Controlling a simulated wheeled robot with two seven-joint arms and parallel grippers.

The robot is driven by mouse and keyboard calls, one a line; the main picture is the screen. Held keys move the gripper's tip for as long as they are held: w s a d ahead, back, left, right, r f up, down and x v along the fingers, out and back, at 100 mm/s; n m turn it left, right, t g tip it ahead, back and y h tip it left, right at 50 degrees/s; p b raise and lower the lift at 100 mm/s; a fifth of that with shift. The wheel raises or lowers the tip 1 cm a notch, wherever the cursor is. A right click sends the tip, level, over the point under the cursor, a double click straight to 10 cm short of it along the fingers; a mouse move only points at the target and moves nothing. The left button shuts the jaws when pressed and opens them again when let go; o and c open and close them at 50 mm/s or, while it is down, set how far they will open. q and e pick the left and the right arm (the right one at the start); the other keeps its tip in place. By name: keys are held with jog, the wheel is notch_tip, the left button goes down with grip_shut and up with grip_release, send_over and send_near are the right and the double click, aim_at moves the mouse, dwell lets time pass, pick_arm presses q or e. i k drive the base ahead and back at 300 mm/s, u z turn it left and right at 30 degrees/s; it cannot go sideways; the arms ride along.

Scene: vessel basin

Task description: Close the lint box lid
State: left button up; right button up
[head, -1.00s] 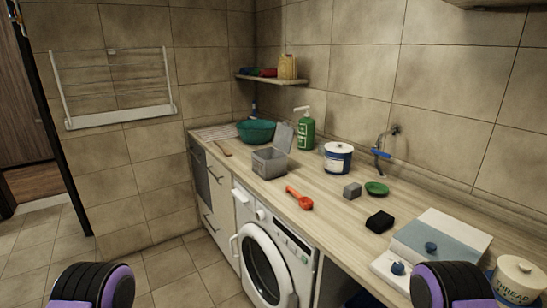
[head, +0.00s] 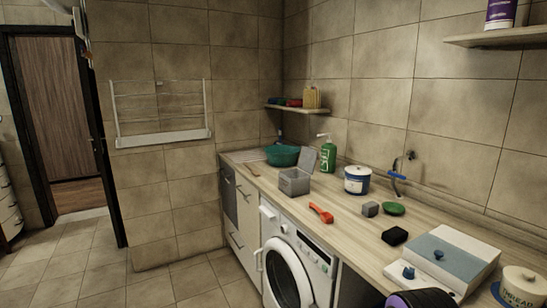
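The lint box, a small grey open-topped box (head: 294,184), stands on the wooden counter above the washing machine's left side. Its lid (head: 308,160) stands up, tilted back, at the box's rear right edge, so the box is open. Neither of my grippers shows in the head view. Only a black and purple part of my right arm shows at the bottom right edge, well apart from the box.
A teal basin (head: 283,156) and a green pump bottle (head: 328,156) stand behind the box. A red-orange scoop (head: 321,213) lies in front and a white-blue tub (head: 357,180) stands to the right. The washing machine (head: 290,262) is below the counter.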

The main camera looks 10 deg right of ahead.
aim_at(309, 156)
jog(key=u, duration=0.85)
jog(key=i, duration=1.1)
jog(key=z, duration=0.45)
